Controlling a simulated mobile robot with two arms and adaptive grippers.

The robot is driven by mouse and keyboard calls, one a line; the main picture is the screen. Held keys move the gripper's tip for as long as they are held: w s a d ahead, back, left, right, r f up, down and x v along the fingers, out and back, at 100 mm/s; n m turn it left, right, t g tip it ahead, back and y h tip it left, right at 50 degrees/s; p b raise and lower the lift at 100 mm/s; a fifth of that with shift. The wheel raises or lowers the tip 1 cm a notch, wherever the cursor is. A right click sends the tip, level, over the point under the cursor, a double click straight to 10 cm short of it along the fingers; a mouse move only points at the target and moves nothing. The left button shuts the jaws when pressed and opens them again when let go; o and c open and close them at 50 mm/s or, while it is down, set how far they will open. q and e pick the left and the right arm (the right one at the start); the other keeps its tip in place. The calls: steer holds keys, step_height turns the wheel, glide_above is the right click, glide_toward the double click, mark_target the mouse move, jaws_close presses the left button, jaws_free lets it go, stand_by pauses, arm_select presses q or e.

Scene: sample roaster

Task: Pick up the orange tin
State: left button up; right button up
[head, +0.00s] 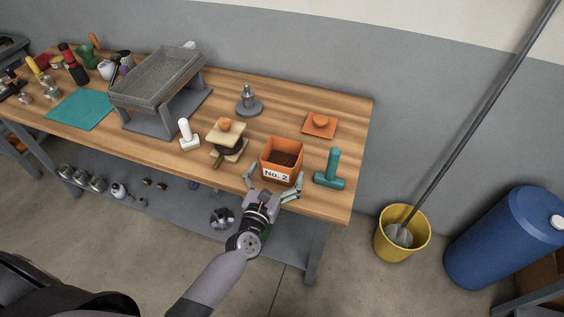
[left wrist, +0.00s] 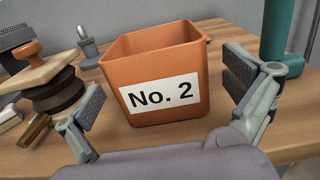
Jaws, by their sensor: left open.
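The orange tin (head: 281,159) stands upright on the wooden workbench near its front right edge. It is open at the top, holds dark brown contents, and bears a white "No. 2" label. My left gripper (head: 274,190) is open in front of the tin, with one finger toward each side. In the left wrist view the tin (left wrist: 155,72) stands between and beyond the open fingers (left wrist: 172,118); I see no clear contact. My right gripper is not in view.
A wooden-topped press (head: 228,141) stands close left. An orange lid with a knob (head: 320,124) lies behind. A mesh tray (head: 158,78) stands further left. A yellow bucket (head: 402,235) is on the floor.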

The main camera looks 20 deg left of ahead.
mark_target(287, 148)
arm_select(q)
steer(key=w, duration=0.3)
steer(key=w+p, duration=0.1)
steer(key=w, duration=0.1)
steer(key=shift+w+f, duration=0.15)
steer(key=shift+f, duration=0.15)
steer(key=shift+c, duration=0.6)
steer(key=c, duration=1.1)
